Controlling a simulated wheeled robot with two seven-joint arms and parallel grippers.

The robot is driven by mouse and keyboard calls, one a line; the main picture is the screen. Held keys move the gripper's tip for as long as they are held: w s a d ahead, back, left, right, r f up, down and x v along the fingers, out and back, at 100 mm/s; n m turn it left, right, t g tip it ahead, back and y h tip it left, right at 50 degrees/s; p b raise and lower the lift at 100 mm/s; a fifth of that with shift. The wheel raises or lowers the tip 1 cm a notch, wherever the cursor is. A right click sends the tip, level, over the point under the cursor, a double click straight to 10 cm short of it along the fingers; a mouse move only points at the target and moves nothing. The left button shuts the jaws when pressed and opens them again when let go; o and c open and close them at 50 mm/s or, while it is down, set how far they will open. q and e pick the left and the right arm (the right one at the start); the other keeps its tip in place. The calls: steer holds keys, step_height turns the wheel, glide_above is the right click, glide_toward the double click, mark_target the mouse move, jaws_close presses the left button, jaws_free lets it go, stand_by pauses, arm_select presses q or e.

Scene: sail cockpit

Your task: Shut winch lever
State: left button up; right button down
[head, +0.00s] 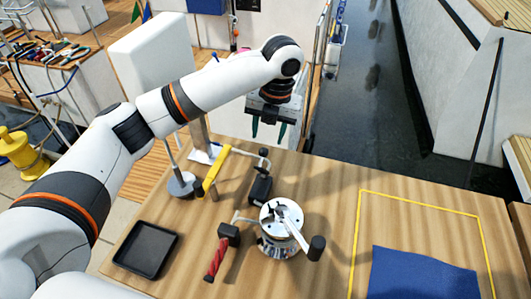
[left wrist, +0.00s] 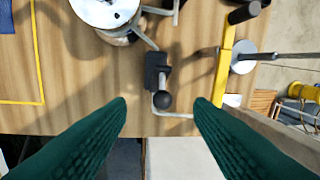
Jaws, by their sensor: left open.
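The silver winch (head: 283,232) stands on the wooden table with a metal handle (head: 288,223) across its top. Its round top (left wrist: 105,8) is cut off at the upper edge of the left wrist view. Behind it is a black block (head: 260,189) with a metal lever ending in a black ball knob (head: 265,166). My left gripper (head: 268,131) is open and empty, above the table's far edge. My right gripper is not in view.
A yellow bar (head: 217,168) stands beside a grey round base (head: 184,184). A red-handled lever (head: 216,259) is left of the winch. A black tray (head: 147,250) lies at left, a blue cloth (head: 420,275) at right inside a yellow outline.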

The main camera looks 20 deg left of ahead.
arm_select(q)
glide_above(262, 160)
steer(key=f, duration=0.3)
steer(key=f+p, duration=0.1)
steer(key=shift+s+d+f, duration=0.2)
steer(key=shift+d+f, duration=0.1)
steer(key=shift+d, duration=0.05)
steer(key=f, duration=0.4)
steer(key=f+p, duration=0.1)
steer(key=f, duration=0.1)
steer(key=shift+w+a+f, duration=0.15)
steer(key=shift+a, duration=0.2)
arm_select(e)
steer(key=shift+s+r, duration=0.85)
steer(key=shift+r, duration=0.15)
arm_select(q)
jaws_close()
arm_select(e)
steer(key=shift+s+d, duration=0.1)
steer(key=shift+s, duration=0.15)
